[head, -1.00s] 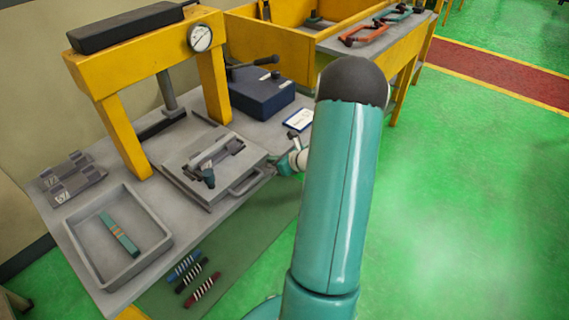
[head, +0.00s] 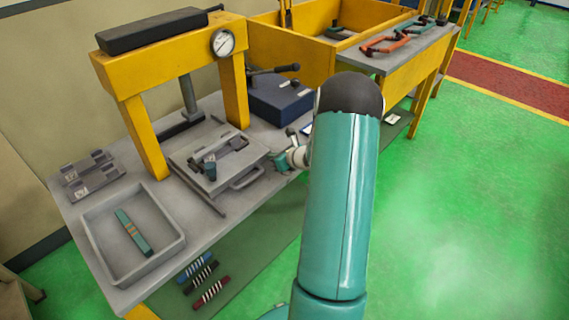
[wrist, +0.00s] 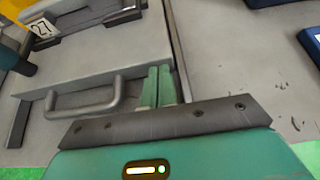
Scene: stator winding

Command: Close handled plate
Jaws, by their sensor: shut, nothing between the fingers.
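The handled plate (head: 190,162) is a grey slab on the bench, with a bar handle (head: 247,178) on its front edge. It lies in front of the yellow press. A thin rail (head: 206,201) sticks out past its front-left corner. In the wrist view the plate (wrist: 95,62) fills the upper left, with its handle (wrist: 88,104) facing me. My gripper (wrist: 159,70) is shut and empty. Its green fingertips are at the plate's front edge, just right of the handle; I cannot tell if they touch. In the head view my gripper (head: 280,160) is partly hidden by my arm.
The yellow press (head: 140,78) with a gauge stands behind the plate. A grey tray (head: 98,242) holding a striped bar sits at left. A dark blue box (head: 282,98) stands behind right. Striped bars (head: 210,291) show below the bench. Green floor is open at right.

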